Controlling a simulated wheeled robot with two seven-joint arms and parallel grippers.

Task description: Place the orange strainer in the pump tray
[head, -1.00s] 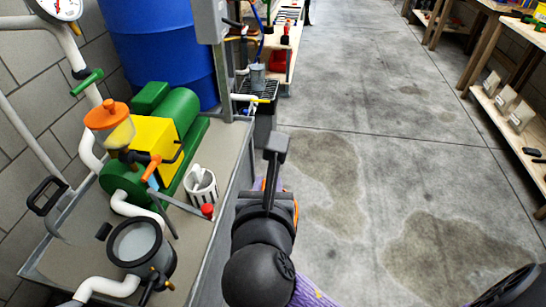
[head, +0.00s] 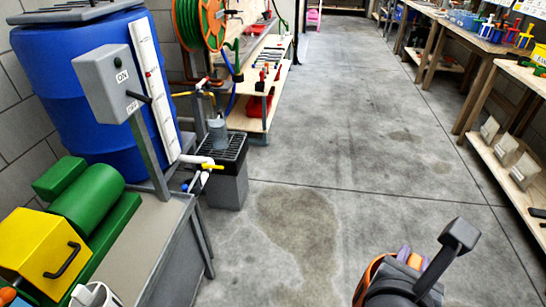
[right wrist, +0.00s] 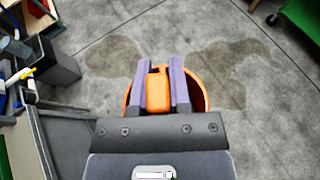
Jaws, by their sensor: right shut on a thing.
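The orange strainer (right wrist: 158,93) is in my right gripper (right wrist: 159,64). In the right wrist view its orange grip sits between the two purple fingers, and its round orange rim shows behind them. In the head view only part of the orange rim (head: 367,276) shows beside my dark right wrist, low at the right over the floor. The grey pump tray (head: 160,222) is at the lower left, with the green and yellow pump (head: 88,200) on it; its near part is cut off by the frame. The strainer is held clear of the tray. My left gripper is out of view.
A blue barrel (head: 85,95) and a grey switch box (head: 108,82) stand behind the tray. A grey bin with a grate (head: 228,185) is beyond its far end. Wooden benches (head: 490,60) line the right. The concrete floor between is clear.

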